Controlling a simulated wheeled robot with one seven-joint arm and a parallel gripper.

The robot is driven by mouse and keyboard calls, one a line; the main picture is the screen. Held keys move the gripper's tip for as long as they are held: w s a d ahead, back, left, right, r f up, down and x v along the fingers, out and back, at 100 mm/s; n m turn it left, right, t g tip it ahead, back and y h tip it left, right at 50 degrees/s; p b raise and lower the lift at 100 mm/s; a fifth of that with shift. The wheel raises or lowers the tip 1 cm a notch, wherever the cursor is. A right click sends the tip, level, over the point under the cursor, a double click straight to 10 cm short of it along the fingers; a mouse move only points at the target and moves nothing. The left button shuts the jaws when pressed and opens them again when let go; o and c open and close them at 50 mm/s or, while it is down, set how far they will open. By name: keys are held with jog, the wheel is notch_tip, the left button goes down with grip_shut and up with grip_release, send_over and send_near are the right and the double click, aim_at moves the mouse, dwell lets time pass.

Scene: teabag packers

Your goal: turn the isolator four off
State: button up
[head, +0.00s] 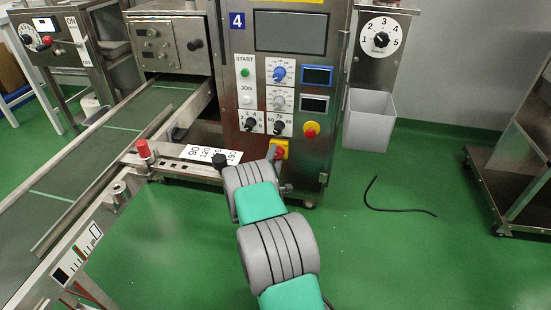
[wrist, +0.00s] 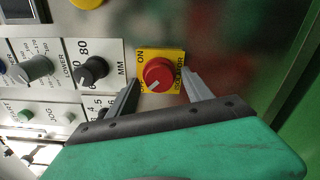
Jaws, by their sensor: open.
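The isolator is a red rotary knob (wrist: 157,74) on a yellow plate (wrist: 174,55) marked ON and ISOLATOR. A pale mark on the knob points to the lower left in the wrist view. The label at that corner is partly hidden by a finger. My gripper (wrist: 161,82) is open, with one finger on each side of the knob; I cannot tell whether they touch it. In the head view the yellow plate (head: 284,147) is low on the machine marked 4 (head: 237,21), and my gripper (head: 272,158) partly covers the knob.
A red and yellow stop button (head: 311,130) sits just above and right of the isolator. Black selector knobs (head: 279,128) are at upper left. A conveyor (head: 85,165) with a rail runs at left. Green floor is open at right, with a black cable (head: 400,209) on it.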

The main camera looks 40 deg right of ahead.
jog(key=p+v, duration=0.2)
jog(key=v, duration=0.5)
jog(key=shift+s+a, duration=0.2)
jog(key=shift+a, duration=0.15)
